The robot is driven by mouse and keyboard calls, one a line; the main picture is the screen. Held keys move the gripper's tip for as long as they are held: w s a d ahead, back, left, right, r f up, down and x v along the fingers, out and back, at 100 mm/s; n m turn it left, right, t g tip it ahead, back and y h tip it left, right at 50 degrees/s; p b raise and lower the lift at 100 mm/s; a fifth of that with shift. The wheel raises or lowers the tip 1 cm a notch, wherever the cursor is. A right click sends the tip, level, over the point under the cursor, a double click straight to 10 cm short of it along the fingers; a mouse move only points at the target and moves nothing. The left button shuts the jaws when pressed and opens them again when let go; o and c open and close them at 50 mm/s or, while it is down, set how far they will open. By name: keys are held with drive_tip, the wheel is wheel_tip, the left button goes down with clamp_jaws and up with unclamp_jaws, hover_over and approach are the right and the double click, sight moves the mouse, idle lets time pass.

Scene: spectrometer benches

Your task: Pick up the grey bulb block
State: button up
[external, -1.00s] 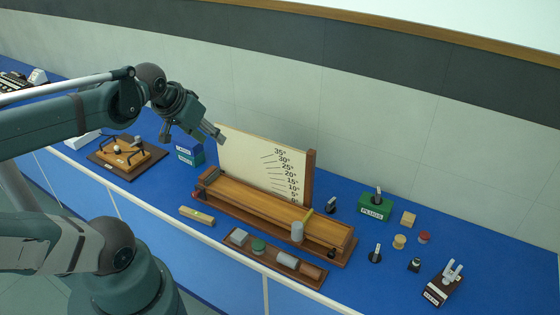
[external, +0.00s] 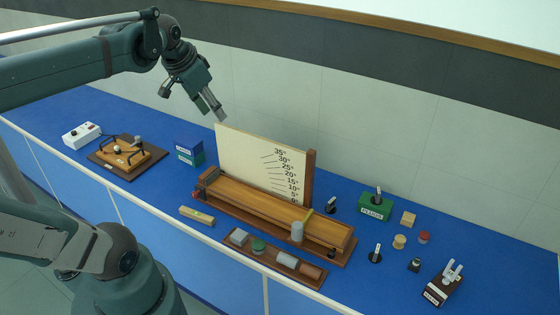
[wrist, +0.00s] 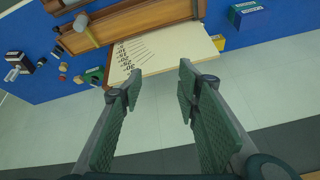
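I cannot tell for sure which thing is the grey bulb block. A small grey block (external: 239,237) lies at the left end of the front wooden tray (external: 266,259), beside a green disc (external: 259,246). A small grey piece (external: 138,140) also shows on the wooden board (external: 131,160) at the left, too small to make out. My gripper (external: 219,115) is raised above the bench near the top left corner of the angle board, away from both. In the wrist view my gripper (wrist: 160,75) is open, with nothing between its fingers.
The angle board (external: 245,168) stands upright behind a long wooden trough (external: 255,207) with a grey cylinder (external: 297,231). Blue and green boxes (external: 189,152) stand at the left. A green plug box (external: 373,207) and several small parts are at the right.

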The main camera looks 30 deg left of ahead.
drive_tip(key=w+a+f+m+g+h+b, duration=0.1)
drive_tip(key=w+a+m+g+h+b, duration=0.3)
drive_tip(key=w+a+m, duration=0.6)
drive_tip(key=w+a+f+m+g+b, duration=0.2)
drive_tip(key=w+a+m+b, duration=0.4)
drive_tip(key=w+a, duration=0.75)
wheel_tip(320, 180, down, 38)
drive_tip(key=w+d, duration=0.1)
drive_tip(key=shift+d+m+p, duration=0.2)
drive_tip(key=shift+m+p, duration=0.15)
drive_tip(key=shift+m, duration=0.05)
drive_tip(key=shift+x, duration=1.3)
drive_tip(key=shift+x, duration=2.6)
